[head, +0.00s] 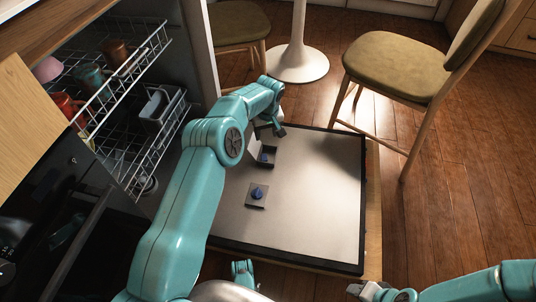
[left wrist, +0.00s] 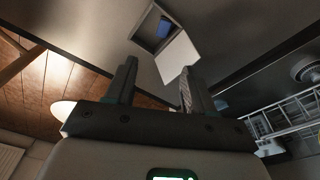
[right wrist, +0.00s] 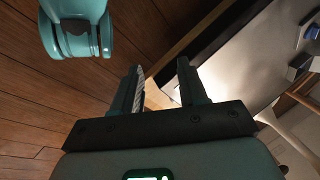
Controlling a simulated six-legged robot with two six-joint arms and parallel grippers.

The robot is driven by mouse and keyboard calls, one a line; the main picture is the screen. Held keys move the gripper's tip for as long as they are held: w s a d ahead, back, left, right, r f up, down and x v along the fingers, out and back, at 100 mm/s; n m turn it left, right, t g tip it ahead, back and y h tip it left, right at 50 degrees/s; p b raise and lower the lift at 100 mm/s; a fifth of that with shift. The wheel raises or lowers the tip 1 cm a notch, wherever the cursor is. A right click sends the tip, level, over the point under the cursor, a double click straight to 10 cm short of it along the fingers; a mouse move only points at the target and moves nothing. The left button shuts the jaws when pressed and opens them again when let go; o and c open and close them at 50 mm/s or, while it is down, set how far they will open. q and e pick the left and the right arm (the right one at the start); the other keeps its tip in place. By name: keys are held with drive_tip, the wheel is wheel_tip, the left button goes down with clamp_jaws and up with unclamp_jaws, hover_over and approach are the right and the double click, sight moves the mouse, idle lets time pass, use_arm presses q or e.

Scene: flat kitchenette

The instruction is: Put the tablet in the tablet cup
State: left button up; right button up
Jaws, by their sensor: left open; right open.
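The tablet cup (head: 272,164) is a small dark square recess on the inner face of the lowered dishwasher door, with its pale lid (head: 254,148) raised. A small blue block, apparently the tablet (head: 264,157), sits inside; the left wrist view shows the blue block (left wrist: 165,28) within the cup (left wrist: 146,30), partly hidden beside the lid (left wrist: 178,58). My left gripper (head: 268,132) is open and empty just behind the cup, near the lid, apart from the tablet. My right gripper (head: 356,289) is open and empty at the lower right; it also shows in the right wrist view (right wrist: 158,70).
A blue round knob on a grey square plate (head: 257,194) sits nearer on the door (head: 315,200). Dish racks (head: 140,65) with mugs are pulled out at the left. Chairs (head: 400,68) and a white table base (head: 297,62) stand beyond. The door's right half is clear.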

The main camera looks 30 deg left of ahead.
use_arm(q)
wheel_tip(320, 180, up, 11)
drive_tip(key=s+d+p, duration=0.1)
drive_tip(key=p, duration=0.2)
drive_tip(key=shift+s, duration=0.15)
use_arm(e)
drive_tip(key=shift+g, duration=0.7)
drive_tip(key=s+r, duration=0.2)
drive_tip(key=r, duration=0.1)
drive_tip(key=s+r, duration=0.1)
drive_tip(key=shift+a+r, duration=0.25)
drive_tip(key=shift+a, duration=0.05)
use_arm(q)
drive_tip(key=shift+s+d+f, duration=0.1)
